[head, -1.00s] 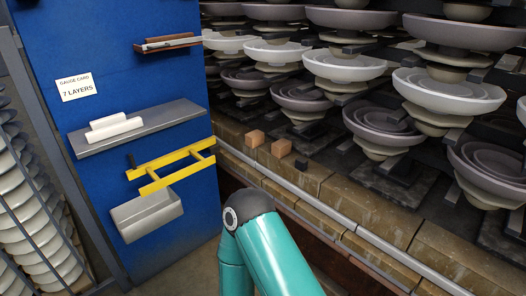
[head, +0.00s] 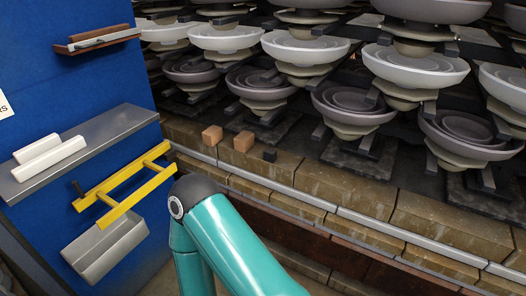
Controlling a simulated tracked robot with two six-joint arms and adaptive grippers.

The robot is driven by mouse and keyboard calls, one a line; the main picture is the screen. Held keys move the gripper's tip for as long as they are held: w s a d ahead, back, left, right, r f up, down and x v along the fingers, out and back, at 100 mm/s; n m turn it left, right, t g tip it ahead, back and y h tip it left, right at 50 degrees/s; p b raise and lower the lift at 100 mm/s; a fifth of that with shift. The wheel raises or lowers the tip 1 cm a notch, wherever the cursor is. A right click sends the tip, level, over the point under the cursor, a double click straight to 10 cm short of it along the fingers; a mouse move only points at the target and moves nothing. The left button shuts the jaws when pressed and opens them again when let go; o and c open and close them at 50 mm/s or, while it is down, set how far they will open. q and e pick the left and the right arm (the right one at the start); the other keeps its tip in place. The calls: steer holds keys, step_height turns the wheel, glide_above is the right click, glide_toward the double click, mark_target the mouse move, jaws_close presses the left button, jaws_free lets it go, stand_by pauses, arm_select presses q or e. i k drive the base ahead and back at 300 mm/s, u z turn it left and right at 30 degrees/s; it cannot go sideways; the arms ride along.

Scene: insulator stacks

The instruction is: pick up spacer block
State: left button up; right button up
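Two small orange-brown blocks (head: 212,135) and (head: 243,141) sit on the brick ledge in the middle of the head view, in front of the insulator stacks. A smaller dark block (head: 269,155) sits just to their right. I cannot tell which of these is the spacer block. A teal arm of mine rises from the bottom of the view, its dark elbow joint below the ledge. Neither gripper shows in this view.
Stacks of grey and white insulator discs (head: 353,103) fill the back. A metal rail (head: 370,222) runs along the brick ledge. At left, a blue panel carries a grey shelf (head: 95,145) with white pieces, a yellow frame (head: 125,190) and a metal tray (head: 105,247).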

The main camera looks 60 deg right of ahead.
mark_target(270, 156)
steer(key=u, duration=0.3)
steer(key=i, duration=0.15)
steer(key=z, duration=1.85)
steer(key=i, duration=0.9)
steer(key=u, duration=0.2)
steer(key=k, duration=0.9)
steer(key=z, duration=0.2)
steer(key=i, duration=0.9)
steer(key=u, duration=0.1)
